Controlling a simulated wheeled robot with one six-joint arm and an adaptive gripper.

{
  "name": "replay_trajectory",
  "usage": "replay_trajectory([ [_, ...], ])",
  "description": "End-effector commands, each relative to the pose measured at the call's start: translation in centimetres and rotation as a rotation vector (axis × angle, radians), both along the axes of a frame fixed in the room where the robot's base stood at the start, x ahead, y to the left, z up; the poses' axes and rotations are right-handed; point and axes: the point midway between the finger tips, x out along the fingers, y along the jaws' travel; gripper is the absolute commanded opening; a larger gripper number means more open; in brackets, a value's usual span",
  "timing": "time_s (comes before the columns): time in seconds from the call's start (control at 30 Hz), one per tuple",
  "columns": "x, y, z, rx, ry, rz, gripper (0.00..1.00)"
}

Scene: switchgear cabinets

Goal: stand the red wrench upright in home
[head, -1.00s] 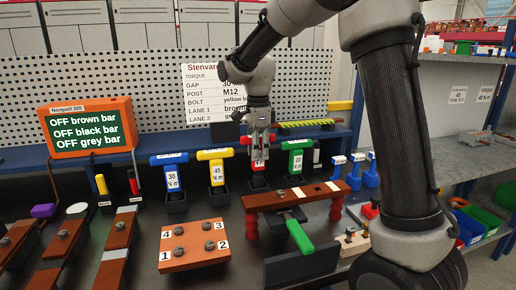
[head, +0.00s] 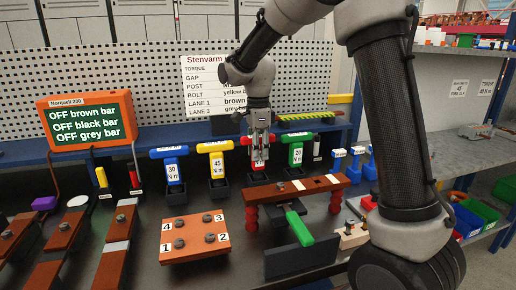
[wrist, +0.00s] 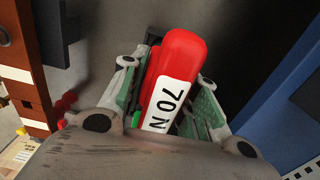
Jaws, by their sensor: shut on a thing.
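The red wrench (wrist: 177,67) shows close up in the wrist view, with a white label reading 70 N. My gripper (head: 259,156) is shut on it, with a finger on each side in the wrist view. In the head view the wrench is mostly behind my gripper, with red showing at its sides and below. It stands about upright in the row between the yellow wrench (head: 216,162) and the green wrench (head: 297,151). A dark holder (head: 257,178) is under it. I cannot tell whether the wrench's lower end is seated in it.
A blue wrench (head: 172,168) stands further left in its own holder. A brown bar on red posts (head: 290,190) and a green-handled tool (head: 299,228) are in front. An orange block with numbered bolts (head: 194,240) lies front left. A pegboard (head: 150,95) is behind.

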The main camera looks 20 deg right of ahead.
Motion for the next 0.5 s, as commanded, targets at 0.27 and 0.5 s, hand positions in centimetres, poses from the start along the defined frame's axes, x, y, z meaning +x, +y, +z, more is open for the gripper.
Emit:
replay_trajectory([
  [0.27,0.0,-0.01,-0.6,0.0,0.0,0.0,0.0],
  [0.5,0.02,0.0,-0.73,0.0,-0.001,0.0,0.0],
])
